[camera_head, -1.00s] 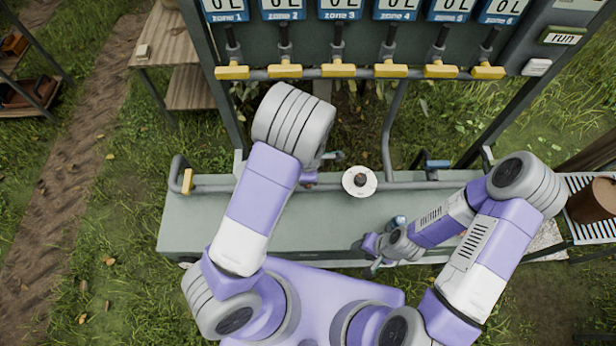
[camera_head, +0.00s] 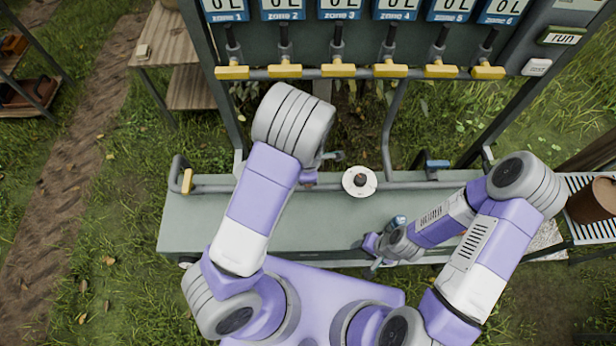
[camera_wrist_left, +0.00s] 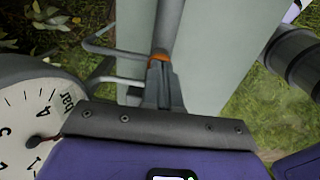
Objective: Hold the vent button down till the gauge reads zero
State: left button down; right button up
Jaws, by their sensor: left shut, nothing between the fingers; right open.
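My left gripper shows in the left wrist view (camera_wrist_left: 160,80), its fingers shut with nothing between them. The fingertips meet an orange ring (camera_wrist_left: 158,56) at the end of a grey pipe; I cannot tell whether they touch it. No vent button can be made out; the fingers may hide it. A round white gauge (camera_wrist_left: 22,118) marked "bar" is cut off at the left of that view, with a dark red needle part; its reading is unclear. My right gripper (camera_head: 374,246) is open and empty over the green-grey bench.
The bench (camera_head: 215,225) carries a grey pipe rail and a white disc (camera_head: 360,181) with a dark centre. Behind it stands a panel with several zone displays and yellow-handled valves (camera_head: 338,70). A brown pot (camera_head: 593,200) sits on a rack at the right.

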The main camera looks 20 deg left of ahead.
pick_arm(q)
jog(key=shift+s+f, duration=0.25)
jog(key=shift+s, duration=0.1)
notch_tip(320, 180, up, 6)
jog(key=p, duration=0.5)
jog(key=shift+w+f, duration=0.15)
jog(key=shift+f, duration=0.1)
notch_tip(320, 180, up, 9)
jog(key=p, duration=0.1)
jog(key=shift+s+p, duration=0.2)
jog(key=shift+p, duration=0.1)
jog(key=shift+d, duration=0.1)
